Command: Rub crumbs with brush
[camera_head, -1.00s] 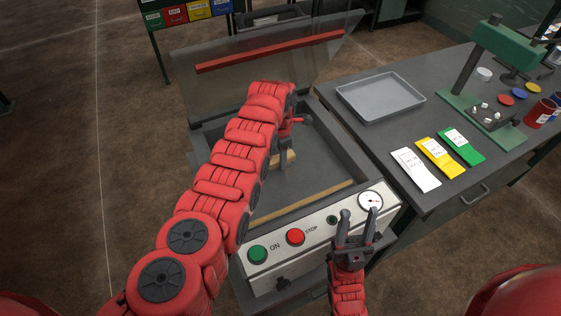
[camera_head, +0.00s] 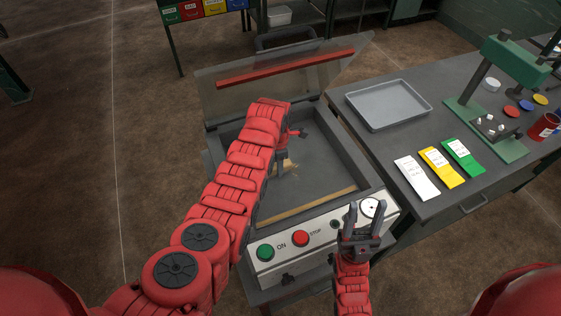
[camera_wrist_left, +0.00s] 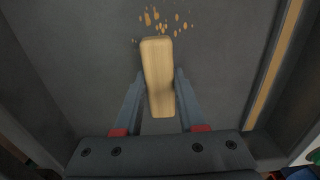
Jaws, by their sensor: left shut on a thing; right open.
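The brush shows as a pale wooden block (camera_wrist_left: 158,75) in the left wrist view. My left gripper (camera_wrist_left: 160,85) is shut on it, with a finger on each side. The bristles are hidden. Several orange-brown crumbs (camera_wrist_left: 163,20) lie on the grey chamber floor just beyond the brush's far end. In the head view my left gripper (camera_head: 279,163) is down inside the open machine chamber, partly hidden by my arm. My right gripper (camera_head: 362,218) is open and empty in front of the control panel.
The machine's clear lid (camera_head: 300,95) with a red bar is raised. A wooden strip (camera_head: 310,208) lies along the chamber's front. The panel has a green button (camera_head: 265,252) and a red button (camera_head: 300,238). A grey tray (camera_head: 415,118) and coloured packets (camera_head: 441,167) are on the right table.

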